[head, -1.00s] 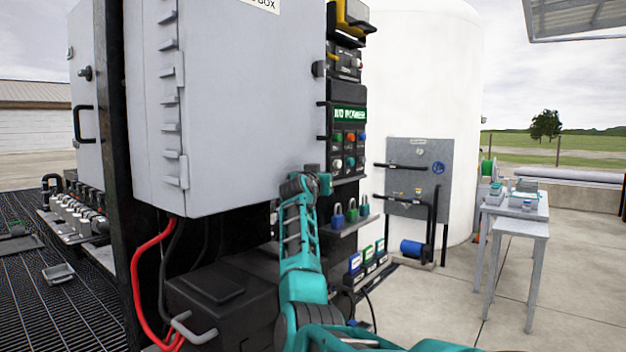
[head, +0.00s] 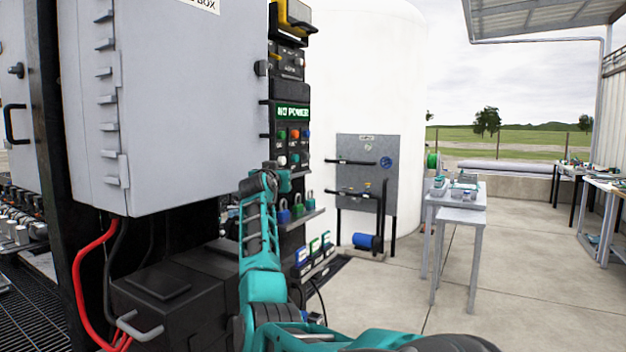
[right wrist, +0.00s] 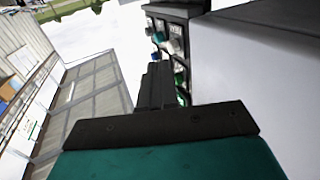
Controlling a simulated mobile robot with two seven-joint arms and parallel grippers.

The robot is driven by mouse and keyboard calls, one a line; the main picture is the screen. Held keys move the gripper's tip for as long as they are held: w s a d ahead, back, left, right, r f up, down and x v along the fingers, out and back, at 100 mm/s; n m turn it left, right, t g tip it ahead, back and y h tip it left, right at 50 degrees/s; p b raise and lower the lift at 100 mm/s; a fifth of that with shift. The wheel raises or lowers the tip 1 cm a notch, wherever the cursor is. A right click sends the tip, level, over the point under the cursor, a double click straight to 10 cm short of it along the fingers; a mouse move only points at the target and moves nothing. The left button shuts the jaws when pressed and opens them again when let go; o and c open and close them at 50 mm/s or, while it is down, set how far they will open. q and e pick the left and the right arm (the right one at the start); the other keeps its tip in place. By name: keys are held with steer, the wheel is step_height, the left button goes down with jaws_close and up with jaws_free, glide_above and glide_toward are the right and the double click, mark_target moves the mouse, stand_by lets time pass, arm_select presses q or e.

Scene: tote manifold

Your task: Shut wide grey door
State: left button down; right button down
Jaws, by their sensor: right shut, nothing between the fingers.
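The wide grey door (head: 190,110) fills the upper left of the head view, with a row of hinges down its left side and a dark latch at its right edge. I cannot tell from here whether it stands slightly ajar. My right gripper (head: 286,178) is at the door's lower right corner, in front of the control panel, with its fingertips partly hidden. In the right wrist view my right gripper (right wrist: 157,85) is shut and empty, and a pale grey surface lies to its right. Contact with the door cannot be told. My left gripper is out of view.
A panel (head: 293,113) with a green display and several buttons stands just right of the door. Padlocks hang on a shelf below it. Black boxes (head: 185,290) and red cables (head: 85,280) lie under the door. Open concrete floor (head: 390,300) is at right.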

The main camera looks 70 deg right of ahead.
steer(key=s+a+b, duration=0.1)
steer(key=s, duration=0.8)
steer(key=shift+s+f, duration=0.1)
